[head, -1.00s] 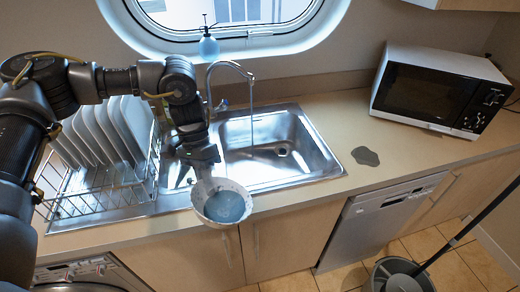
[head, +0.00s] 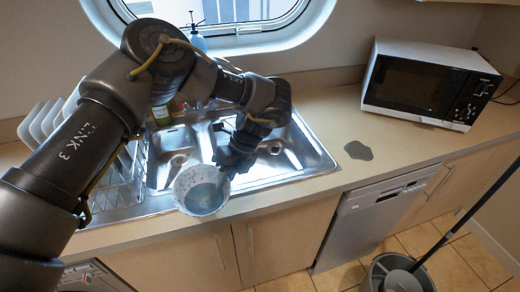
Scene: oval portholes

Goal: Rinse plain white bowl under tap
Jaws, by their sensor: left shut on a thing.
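My left gripper (head: 227,172) is shut on the right rim of a white bowl (head: 200,190) with a speckled wall and a blue-grey patch inside. It holds the bowl over the front edge of the steel sink (head: 315,157), in front of the smaller basin. The bowl looks tilted toward me. My left arm crosses in front of the tap, which is hidden, so I cannot tell whether water runs now. My right gripper is out of view.
A dish rack (head: 118,190) with white plates (head: 52,118) stands left of the sink, partly behind my arm. A microwave (head: 425,85) stands on the right counter, and a dark puddle-like patch (head: 358,150) lies before it. A spray bottle (head: 197,40) stands at the window. A mop bucket (head: 378,272) is on the floor.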

